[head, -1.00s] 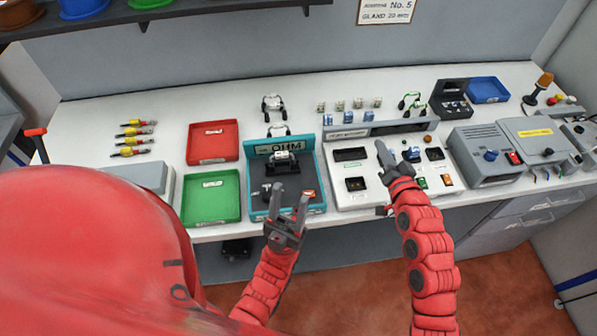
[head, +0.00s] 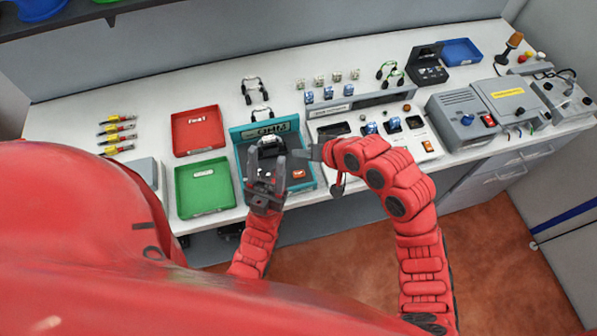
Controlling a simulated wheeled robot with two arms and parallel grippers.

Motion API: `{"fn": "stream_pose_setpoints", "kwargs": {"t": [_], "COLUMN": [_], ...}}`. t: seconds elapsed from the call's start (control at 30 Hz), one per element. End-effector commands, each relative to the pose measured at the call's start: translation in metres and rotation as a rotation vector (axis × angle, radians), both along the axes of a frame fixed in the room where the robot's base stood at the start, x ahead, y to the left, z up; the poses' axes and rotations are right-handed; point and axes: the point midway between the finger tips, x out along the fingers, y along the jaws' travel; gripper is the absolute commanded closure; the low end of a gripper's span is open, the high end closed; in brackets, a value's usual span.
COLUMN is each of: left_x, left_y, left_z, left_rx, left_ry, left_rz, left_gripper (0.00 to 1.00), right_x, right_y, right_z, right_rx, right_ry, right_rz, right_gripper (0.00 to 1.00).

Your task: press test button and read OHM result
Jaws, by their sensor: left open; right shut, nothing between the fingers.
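The teal tester (head: 241,134) stands at mid-bench, with an OHM sign (head: 268,131) on its back panel. No reading can be made out. A small pale part (head: 268,143) sits in its holder, partly behind my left gripper. An orange-red button (head: 298,174) shows at the tester's right front. My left gripper (head: 266,160) is open, its fingers pointing up over the tester's front left.
A red tray (head: 198,154) and a green tray (head: 204,212) lie left of the tester. A white panel (head: 378,157) with switches is to its right, partly behind my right arm. Grey machines (head: 465,125) stand farther right. Yellow-and-red parts (head: 117,130) lie at the left.

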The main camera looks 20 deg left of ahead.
Motion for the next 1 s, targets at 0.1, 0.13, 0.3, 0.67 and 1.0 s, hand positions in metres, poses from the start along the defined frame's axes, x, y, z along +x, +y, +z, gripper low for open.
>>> {"fn": "stream_pose_setpoints", "kwargs": {"t": [0.1, 0.13, 0.3, 0.67, 1.0], "left_x": [0.000, 0.000, 0.000, 0.000, 0.000], "left_y": [0.000, 0.000, 0.000, 0.000, 0.000], "left_z": [-0.007, -0.009, -0.022, -0.053, -0.054], "left_rx": [0.000, 0.000, 0.000, 0.000, 0.000], "left_ry": [0.000, 0.000, 0.000, 0.000, 0.000], "left_rz": [0.000, 0.000, 0.000, 0.000, 0.000], "left_gripper": [0.50, 0.50, 0.50, 0.50, 0.50], "right_x": [0.000, 0.000, 0.000, 0.000, 0.000], "right_y": [0.000, 0.000, 0.000, 0.000, 0.000], "right_z": [-0.011, -0.014, -0.036, -0.081, -0.084], "right_rx": [0.000, 0.000, 0.000, 0.002, 0.001], "right_ry": [0.001, 0.001, 0.001, -0.001, -0.001], "right_rz": [0.001, 0.001, -0.001, -0.001, -0.001], "right_gripper": [1.00, 1.00, 1.00, 1.00, 1.00]}}
